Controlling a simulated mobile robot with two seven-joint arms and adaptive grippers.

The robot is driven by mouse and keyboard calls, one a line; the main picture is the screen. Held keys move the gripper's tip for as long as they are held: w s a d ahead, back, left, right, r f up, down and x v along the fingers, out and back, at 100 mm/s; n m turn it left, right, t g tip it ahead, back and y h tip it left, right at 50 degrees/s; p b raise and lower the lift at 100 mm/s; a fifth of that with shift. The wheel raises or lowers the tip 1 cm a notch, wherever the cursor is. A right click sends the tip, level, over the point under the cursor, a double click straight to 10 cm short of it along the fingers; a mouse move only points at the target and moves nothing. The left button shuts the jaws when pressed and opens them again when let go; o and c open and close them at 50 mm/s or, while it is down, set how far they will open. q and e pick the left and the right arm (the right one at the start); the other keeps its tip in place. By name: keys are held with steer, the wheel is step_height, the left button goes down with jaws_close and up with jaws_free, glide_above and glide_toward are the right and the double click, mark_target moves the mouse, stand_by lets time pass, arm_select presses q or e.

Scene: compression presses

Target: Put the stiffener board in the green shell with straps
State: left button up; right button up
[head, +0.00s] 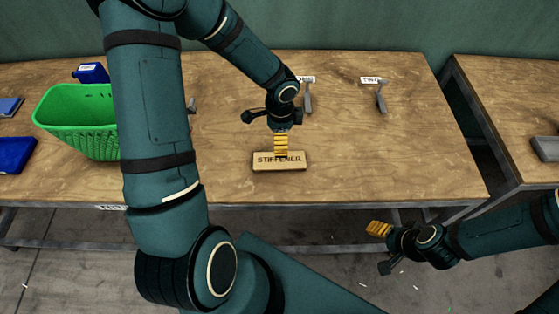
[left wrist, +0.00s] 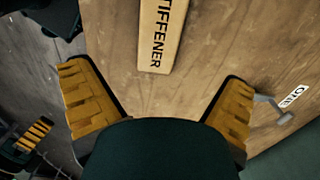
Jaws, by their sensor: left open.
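The stiffener board (head: 292,166), a light wooden block marked STIFFENER, lies flat near the table's front edge. It also shows at the top of the left wrist view (left wrist: 160,35). My left gripper (head: 281,146) points down over the board, hiding part of its far side; contact cannot be told. In the left wrist view its yellow fingers (left wrist: 160,103) are wide apart with nothing between them. A green perforated basket-like shell (head: 75,122) stands on the left, partly hidden by my left arm; no straps show. My right gripper (head: 378,230) is beyond the table's front edge, its opening unclear.
Two grey levers (head: 308,97) (head: 381,97) with white labels stand towards the back of the table (head: 390,150). Blue items (head: 91,73) (head: 14,155) lie at the left. A second table (head: 500,90) stands right, across a gap. The table's right part is clear.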

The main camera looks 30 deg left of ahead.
arm_select(q)
steer(key=b, duration=0.1)
glide_above(279, 160)
steer(key=f, duration=0.6)
steer(key=shift+w+d+f, duration=0.1)
steer(key=shift+d+f, duration=0.15)
steer(key=shift+a+f+b, duration=0.2)
steer(key=shift+f+b, duration=0.15)
steer(key=shift+f, duration=2.8)
steer(key=c, duration=1.2)
